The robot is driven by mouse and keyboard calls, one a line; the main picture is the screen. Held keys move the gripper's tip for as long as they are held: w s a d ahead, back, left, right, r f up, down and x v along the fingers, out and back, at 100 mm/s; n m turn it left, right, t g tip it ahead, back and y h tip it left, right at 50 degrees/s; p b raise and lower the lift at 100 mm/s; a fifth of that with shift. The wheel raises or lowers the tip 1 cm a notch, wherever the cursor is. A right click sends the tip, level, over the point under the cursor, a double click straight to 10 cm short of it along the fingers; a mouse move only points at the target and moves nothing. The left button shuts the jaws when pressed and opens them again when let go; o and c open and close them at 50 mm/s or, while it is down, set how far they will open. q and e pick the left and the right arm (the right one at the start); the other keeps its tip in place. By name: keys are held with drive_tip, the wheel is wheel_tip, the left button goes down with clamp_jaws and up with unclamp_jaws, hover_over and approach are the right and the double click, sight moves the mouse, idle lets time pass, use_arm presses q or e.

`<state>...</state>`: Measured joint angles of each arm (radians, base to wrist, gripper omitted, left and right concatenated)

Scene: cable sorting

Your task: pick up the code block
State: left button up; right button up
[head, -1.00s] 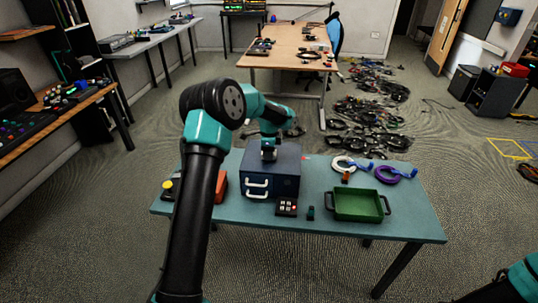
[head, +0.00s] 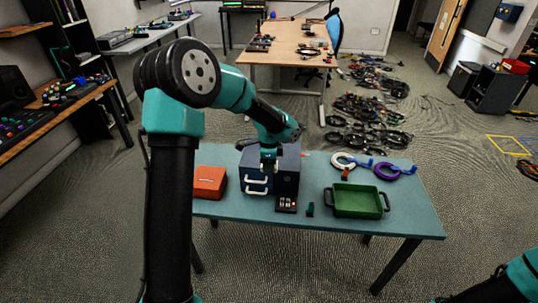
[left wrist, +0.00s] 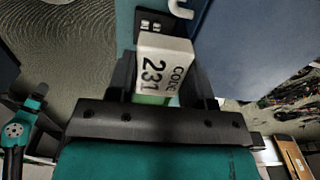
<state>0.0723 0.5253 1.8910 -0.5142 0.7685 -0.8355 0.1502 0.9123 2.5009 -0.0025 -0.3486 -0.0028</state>
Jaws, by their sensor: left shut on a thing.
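My left gripper (head: 269,158) is at the top of the dark blue drawer cabinet (head: 288,180). In the left wrist view it is shut on the code block (left wrist: 163,62), a pale block marked "CODE 231", which sits between its two dark fingers. A green patch shows at the block's lower end, near the palm. In the head view the block is too small and covered to make out clearly. My right gripper is outside the picture; only part of its arm shows at the lower right.
A keypad (head: 287,205) and a small dark block (head: 310,210) lie in front of the cabinet. A green tray (head: 357,214) stands to the right. White (head: 342,160) and purple (head: 385,171) coils lie behind it. An orange box (head: 210,182) is left of the cabinet.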

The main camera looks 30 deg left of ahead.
use_arm(q)
drive_tip(key=shift+s+d+r, duration=0.1)
drive_tip(key=shift+s+d, duration=0.3)
drive_tip(key=shift+s, duration=0.25)
drive_tip(key=shift+s+d+r, duration=0.1)
drive_tip(key=shift+s+d, duration=0.3)
drive_tip(key=shift+s, duration=0.25)
drive_tip(key=shift+w, duration=0.1)
